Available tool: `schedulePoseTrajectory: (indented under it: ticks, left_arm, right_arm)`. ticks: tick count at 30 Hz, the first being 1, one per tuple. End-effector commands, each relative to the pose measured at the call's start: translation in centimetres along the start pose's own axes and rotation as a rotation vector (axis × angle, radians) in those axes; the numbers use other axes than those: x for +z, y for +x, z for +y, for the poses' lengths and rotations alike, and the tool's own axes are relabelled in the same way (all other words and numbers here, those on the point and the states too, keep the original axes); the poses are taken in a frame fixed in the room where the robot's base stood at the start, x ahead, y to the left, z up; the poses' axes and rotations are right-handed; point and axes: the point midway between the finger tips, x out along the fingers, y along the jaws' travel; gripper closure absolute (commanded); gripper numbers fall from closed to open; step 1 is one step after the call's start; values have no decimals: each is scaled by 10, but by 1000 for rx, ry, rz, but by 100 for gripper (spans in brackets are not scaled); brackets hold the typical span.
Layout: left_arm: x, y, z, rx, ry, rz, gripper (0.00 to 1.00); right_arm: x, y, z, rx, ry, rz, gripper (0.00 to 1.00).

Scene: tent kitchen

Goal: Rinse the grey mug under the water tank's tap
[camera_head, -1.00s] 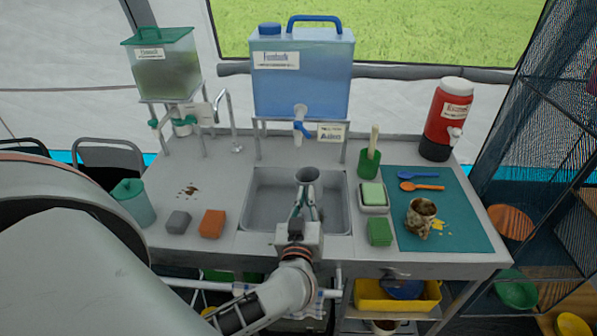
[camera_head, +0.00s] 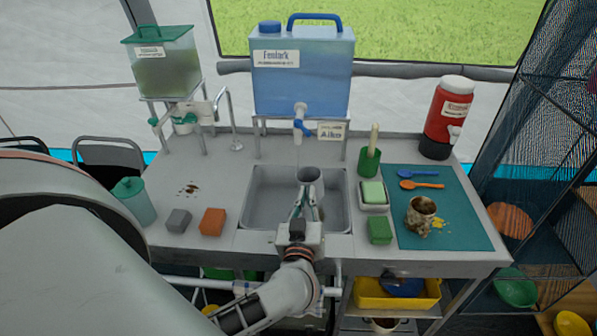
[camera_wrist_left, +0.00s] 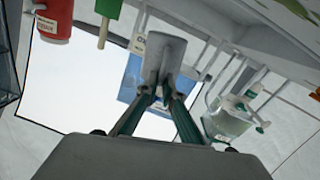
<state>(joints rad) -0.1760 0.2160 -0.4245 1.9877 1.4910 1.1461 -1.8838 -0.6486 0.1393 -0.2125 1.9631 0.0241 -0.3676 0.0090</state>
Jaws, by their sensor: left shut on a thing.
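The grey mug (camera_head: 311,192) is held over the steel sink (camera_head: 262,205), roughly upright with its opening showing. My left gripper (camera_head: 302,203) is shut on it; the mug also shows between the fingers in the left wrist view (camera_wrist_left: 163,55). The blue water tank (camera_head: 300,85) stands on a stand behind the sink. Its tap (camera_head: 300,122), with a blue lever, is above and behind the mug, slightly to its left. I cannot tell whether water runs from it. My right gripper is not in view.
A brown-stained mug (camera_head: 420,212) stands on a teal mat (camera_head: 460,232) at the right. A grey block (camera_head: 179,220) and an orange block (camera_head: 212,222) lie left of the sink. A green sponge (camera_head: 372,192) and a green block (camera_head: 380,231) lie right of it.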

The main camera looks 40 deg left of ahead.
Motion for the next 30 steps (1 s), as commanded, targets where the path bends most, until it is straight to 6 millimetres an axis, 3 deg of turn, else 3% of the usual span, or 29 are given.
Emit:
schedulePoseTrajectory:
  ticks: [14, 30]
  left_arm:
    - [-2, -2, 2, 1, -1, 1, 100]
    - [-26, -32, 25, 1, -3, 1, 100]
  right_arm:
    - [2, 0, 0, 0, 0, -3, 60]
    - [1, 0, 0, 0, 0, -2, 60]
